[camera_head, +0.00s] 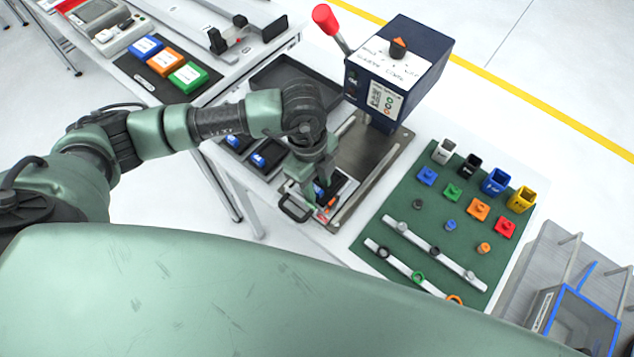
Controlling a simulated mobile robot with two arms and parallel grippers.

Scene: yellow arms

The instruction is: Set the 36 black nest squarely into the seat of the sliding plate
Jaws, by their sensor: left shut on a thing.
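My left gripper (318,187) points down at the front of the press and is shut on a black nest (335,183). Part of the nest is hidden by the fingers. A bit of blue shows between them. The nest is over or at the sliding plate (340,208), which has a black handle (294,209) at its front and orange marks near the gripper. I cannot tell whether the nest touches the seat or is square to it. My right gripper is not in view.
The dark blue press (398,70) with a red lever knob (325,17) stands behind the plate. Black nests with blue marks (262,158) lie to the left, near a dark tray (290,78). A green mat (440,225) with colored parts lies right.

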